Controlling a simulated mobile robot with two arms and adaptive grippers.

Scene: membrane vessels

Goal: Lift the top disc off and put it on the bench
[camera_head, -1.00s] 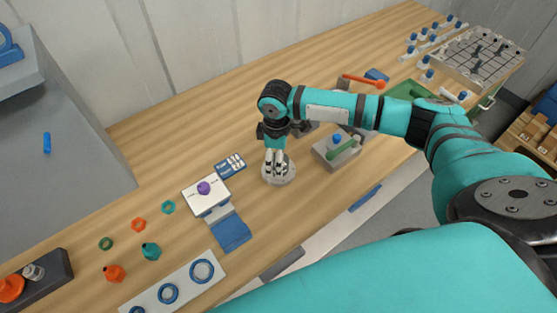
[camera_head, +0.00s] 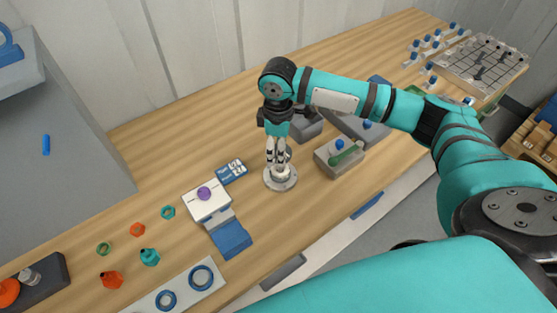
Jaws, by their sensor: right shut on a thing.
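My right gripper (camera_head: 279,162) points down over a round grey disc stack (camera_head: 270,182) on the wooden bench (camera_head: 330,205). Its fingers are close together around a small pale part at the top middle of the stack, and it is shut on the top disc. The picture is too small to show a gap between the top disc and what lies under it. My left gripper is not in view.
Left of the stack stand a white block with a purple knob (camera_head: 204,193) and a blue card (camera_head: 231,171). Small coloured fittings (camera_head: 149,257) lie front left. Bare bench shows behind the card.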

